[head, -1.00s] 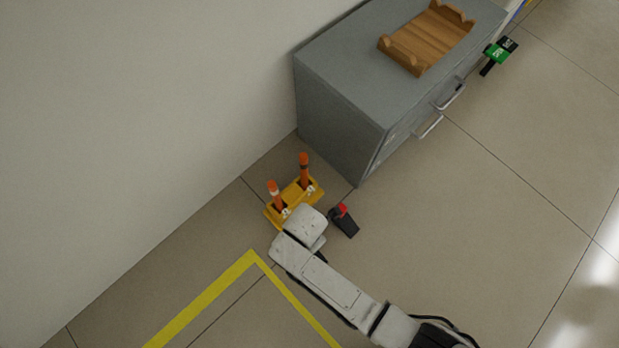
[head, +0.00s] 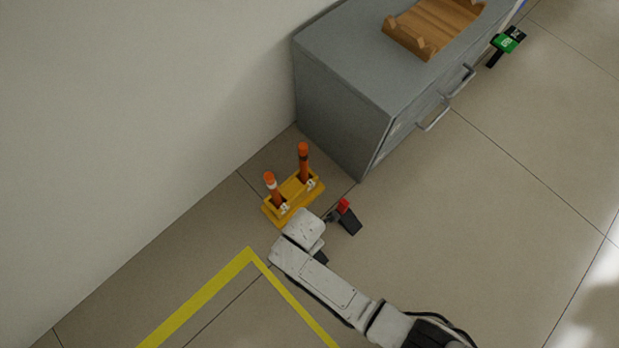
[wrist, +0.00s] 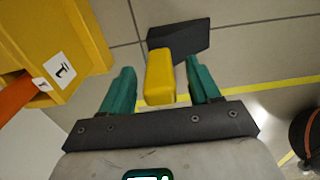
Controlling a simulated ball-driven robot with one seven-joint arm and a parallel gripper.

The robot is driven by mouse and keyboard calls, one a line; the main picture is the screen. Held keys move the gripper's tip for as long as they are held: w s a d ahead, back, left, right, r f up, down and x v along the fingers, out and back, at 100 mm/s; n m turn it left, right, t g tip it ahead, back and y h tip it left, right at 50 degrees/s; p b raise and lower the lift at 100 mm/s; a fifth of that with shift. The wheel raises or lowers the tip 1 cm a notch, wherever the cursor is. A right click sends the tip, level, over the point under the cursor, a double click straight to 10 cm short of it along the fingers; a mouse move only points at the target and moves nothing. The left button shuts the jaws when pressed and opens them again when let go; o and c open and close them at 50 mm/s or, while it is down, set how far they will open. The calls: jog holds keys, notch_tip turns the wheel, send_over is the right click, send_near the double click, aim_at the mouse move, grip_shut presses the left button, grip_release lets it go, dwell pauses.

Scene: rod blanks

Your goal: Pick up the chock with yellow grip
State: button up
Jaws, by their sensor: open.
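The chock with a yellow grip shows in the wrist view: a dark wedge body (wrist: 178,40) with a yellow grip (wrist: 160,78) pointing toward me. My gripper (wrist: 158,76) is open, its two teal fingers on either side of the yellow grip. Small gaps show beside the grip, and I see no clamping. In the head view my arm's end hides the fingers and the yellow grip. A dark piece (head: 321,258) shows under the arm; I cannot tell whether it is this chock.
A yellow stand (head: 296,197) with two orange posts is close beside my gripper, also at the wrist view's left (wrist: 55,45). A dark chock with red grip (head: 348,220) lies nearby. A grey cabinet (head: 340,110) stands behind. Open floor lies to the right.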

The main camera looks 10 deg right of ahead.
jog(key=shift+c, duration=0.3)
grip_shut()
dwell(0.3)
